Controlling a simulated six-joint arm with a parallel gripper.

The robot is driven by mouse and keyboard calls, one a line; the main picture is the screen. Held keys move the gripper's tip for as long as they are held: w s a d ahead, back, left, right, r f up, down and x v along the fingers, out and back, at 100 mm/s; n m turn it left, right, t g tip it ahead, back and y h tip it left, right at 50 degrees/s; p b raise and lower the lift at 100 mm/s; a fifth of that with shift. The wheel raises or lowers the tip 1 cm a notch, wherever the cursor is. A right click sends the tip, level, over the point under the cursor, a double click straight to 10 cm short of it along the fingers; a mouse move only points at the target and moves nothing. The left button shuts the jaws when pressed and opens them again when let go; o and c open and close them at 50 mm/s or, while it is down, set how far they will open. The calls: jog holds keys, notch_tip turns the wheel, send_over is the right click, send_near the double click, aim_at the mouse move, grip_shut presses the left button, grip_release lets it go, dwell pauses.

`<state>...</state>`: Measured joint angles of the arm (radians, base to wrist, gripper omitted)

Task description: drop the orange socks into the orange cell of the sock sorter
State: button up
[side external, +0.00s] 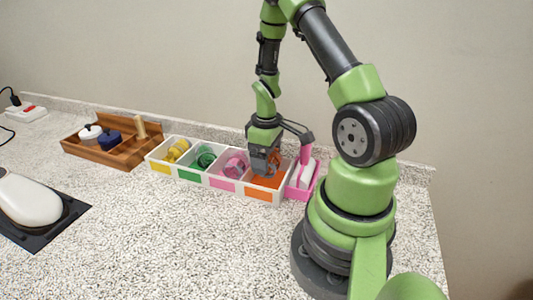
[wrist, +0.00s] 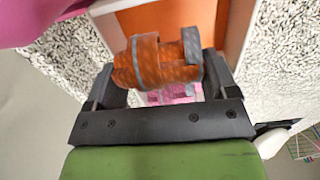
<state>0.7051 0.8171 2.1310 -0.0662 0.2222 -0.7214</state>
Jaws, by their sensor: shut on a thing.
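My gripper (side external: 264,162) is over the right end of the white sock sorter (side external: 209,181). The orange cell (side external: 266,182) is the rightmost one, with an orange label on its front. In the wrist view, my gripper (wrist: 160,75) is shut on the orange socks (wrist: 150,65), a rolled orange bundle with grey bands. The orange floor of the cell (wrist: 175,16) shows beyond them. In the side view the socks are mostly hidden by my gripper, and their exact height over the cell cannot be told.
The other cells hold yellow socks (side external: 178,150), green socks (side external: 205,158) and pink socks (side external: 236,166). A pink holder (side external: 303,187) stands close at the sorter's right. A wooden tray (side external: 118,152) is at left.

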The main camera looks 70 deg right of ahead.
jog(key=o, duration=0.8)
jog(key=shift+r, duration=4.95)
jog(key=shift+w+a+r, duration=0.1)
jog(key=shift+a+r, duration=0.05)
jog(key=shift+r, duration=0.1)
jog(key=a+r+m+t, duration=0.2)
jog(key=a+r+t, duration=0.2)
jog(key=a+r, duration=0.7)
jog(key=s+a+r+t, duration=0.1)
jog(key=s+a, duration=0.1)
jog(key=a, duration=0.1)
jog(key=s+a+r+m+t+y, duration=0.1)
jog(key=s+a+r, duration=0.1)
jog(key=a, duration=0.1)
jog(key=s+a+r+t+y, duration=0.1)
jog(key=s+a, duration=0.1)
jog(key=a, duration=0.1)
jog(key=shift+s+r+m, duration=0.1)
jog(key=shift+r+m, duration=0.2)
jog(key=shift+r, duration=0.1)
